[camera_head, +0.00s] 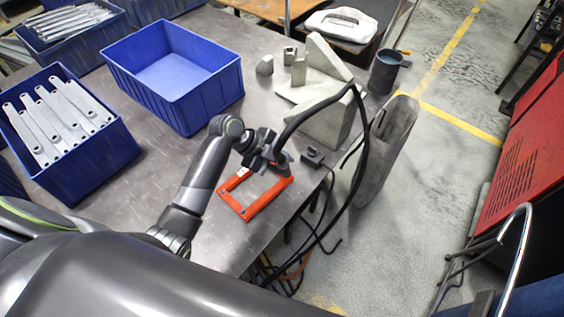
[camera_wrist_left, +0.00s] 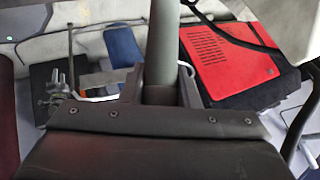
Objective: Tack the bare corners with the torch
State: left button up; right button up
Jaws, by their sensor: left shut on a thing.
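An orange-red rectangular frame (camera_head: 268,196) lies flat on the grey metal table near its front right edge. A small pale patch shows near its far left corner; the other corners are too small to judge. My left gripper (camera_head: 270,158) is just above the frame's far side, shut on the torch. The torch's black cable (camera_head: 330,103) rises from the gripper, loops right and hangs past the table edge. In the left wrist view a grey-green cylinder (camera_wrist_left: 163,45), seemingly part of the torch, stands between the fingers. The torch tip is hidden. My right gripper is not in view.
An empty blue bin (camera_head: 207,108) stands behind the arm; a blue bin (camera_head: 100,160) of galvanized brackets (camera_head: 58,118) is at left. A grey angled block (camera_head: 330,125) stands beyond the frame. A dark cup (camera_head: 385,72) is at the table's right end. Bare tabletop lies left of the frame.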

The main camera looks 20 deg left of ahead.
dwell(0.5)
pick_arm(q)
notch_tip(320, 180, up, 6)
jog(key=p, duration=0.5)
dwell(0.5)
